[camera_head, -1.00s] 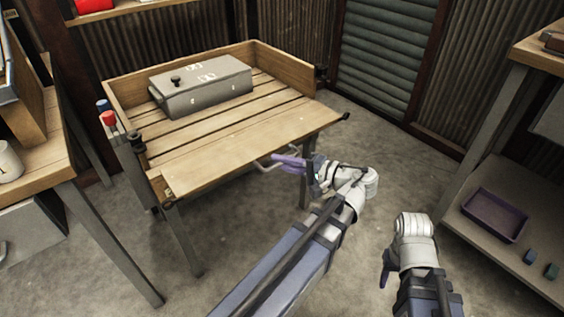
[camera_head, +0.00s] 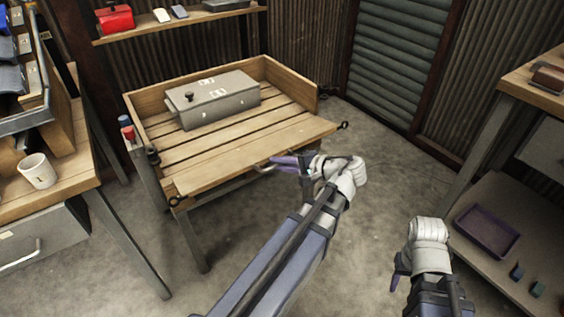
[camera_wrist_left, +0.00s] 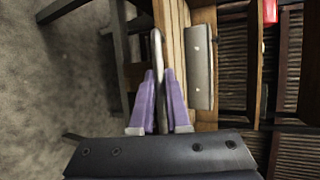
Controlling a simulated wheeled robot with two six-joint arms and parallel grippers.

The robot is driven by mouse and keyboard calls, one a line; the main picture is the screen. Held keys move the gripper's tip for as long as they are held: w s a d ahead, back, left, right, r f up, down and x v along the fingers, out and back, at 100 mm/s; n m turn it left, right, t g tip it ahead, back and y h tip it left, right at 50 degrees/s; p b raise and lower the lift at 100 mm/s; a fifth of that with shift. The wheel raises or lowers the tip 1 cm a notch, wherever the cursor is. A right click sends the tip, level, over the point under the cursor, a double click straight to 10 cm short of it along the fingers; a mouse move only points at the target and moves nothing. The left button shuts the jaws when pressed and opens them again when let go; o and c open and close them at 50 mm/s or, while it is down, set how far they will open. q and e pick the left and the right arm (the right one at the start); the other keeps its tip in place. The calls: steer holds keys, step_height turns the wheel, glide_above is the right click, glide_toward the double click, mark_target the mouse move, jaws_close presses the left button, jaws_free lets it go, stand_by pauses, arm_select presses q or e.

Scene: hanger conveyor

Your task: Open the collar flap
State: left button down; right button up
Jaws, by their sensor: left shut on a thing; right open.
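The collar flap (camera_head: 251,153) is the wooden front board of the low collar on the slatted bench. It lies folded outward, roughly level with the slats, its front edge toward me. A metal handle (camera_head: 264,168) sits on its front edge. My left gripper (camera_head: 279,161) is shut on this handle. In the left wrist view the purple fingertips (camera_wrist_left: 159,82) close on both sides of the handle bar (camera_wrist_left: 157,52). My right gripper (camera_head: 397,275) hangs low at the right, open and empty, away from the bench; its fingers are partly hidden.
A grey metal box (camera_head: 213,100) stands at the back of the bench, inside the collar. A side table with a white mug (camera_head: 38,171) is at the left. A shelf unit with a purple tray (camera_head: 487,230) is at the right. The concrete floor between is clear.

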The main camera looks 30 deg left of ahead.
arm_select(q)
steer(key=shift+r, duration=0.2)
steer(key=c, duration=0.9)
jaws_free()
steer(key=shift+p+v, duration=1.35)
steer(key=shift+v, duration=2.5)
